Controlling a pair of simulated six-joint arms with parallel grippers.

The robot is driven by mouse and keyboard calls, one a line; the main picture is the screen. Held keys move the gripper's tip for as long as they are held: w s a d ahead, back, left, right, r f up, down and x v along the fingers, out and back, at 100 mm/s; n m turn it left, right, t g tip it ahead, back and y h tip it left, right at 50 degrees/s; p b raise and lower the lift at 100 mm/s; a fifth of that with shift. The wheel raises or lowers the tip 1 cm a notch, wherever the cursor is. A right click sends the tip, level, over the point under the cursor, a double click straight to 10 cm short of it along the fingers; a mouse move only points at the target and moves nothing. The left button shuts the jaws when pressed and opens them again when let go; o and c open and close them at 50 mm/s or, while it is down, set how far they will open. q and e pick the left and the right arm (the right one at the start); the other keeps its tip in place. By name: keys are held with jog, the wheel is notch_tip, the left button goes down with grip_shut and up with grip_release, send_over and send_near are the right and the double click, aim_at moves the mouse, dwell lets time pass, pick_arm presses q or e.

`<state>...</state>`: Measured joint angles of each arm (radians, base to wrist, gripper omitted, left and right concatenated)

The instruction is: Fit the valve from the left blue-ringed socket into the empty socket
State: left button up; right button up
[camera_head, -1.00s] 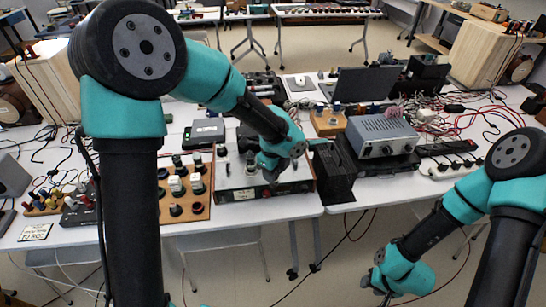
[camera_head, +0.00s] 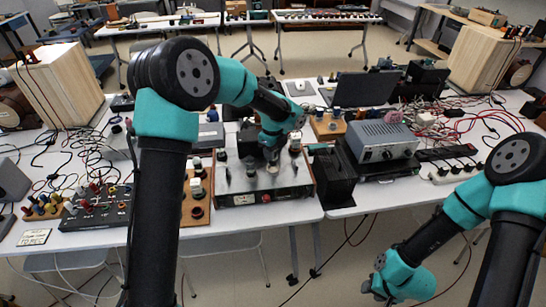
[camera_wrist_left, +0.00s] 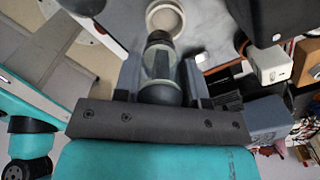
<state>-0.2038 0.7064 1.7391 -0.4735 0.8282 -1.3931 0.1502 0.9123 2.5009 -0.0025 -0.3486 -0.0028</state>
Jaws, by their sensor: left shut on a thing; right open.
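My left gripper (camera_head: 271,160) is over the grey top of the tester box (camera_head: 240,184). In the left wrist view its jaws (camera_wrist_left: 160,85) are shut on a glass valve (camera_wrist_left: 160,62) with a dark end. That end points at a cream ring-shaped socket (camera_wrist_left: 152,22) on the grey panel. The valve's end lies close to the ring's near edge; I cannot tell whether they touch. My right gripper (camera_head: 376,287) is open and empty, low at the right, in front of the table. Blue-ringed sockets cannot be made out.
A wooden board (camera_head: 196,214) with valves stands left of the tester, partly behind my left arm. A black box (camera_head: 334,178) stands close at the tester's right, with a grey instrument (camera_head: 383,139) beyond. Cables lie at the right.

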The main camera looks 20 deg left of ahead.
pick_arm(q)
jog(key=shift+w, duration=0.15)
jog(key=shift+w+a, duration=0.1)
jog(key=shift+w, duration=0.2)
jog(key=shift+f, duration=1.8)
jog(key=shift+f, duration=0.3)
jog(key=o, duration=0.9)
jog(key=shift+o, duration=0.2)
notch_tip(320, 180, up, 13)
jog(key=shift+f, duration=0.15)
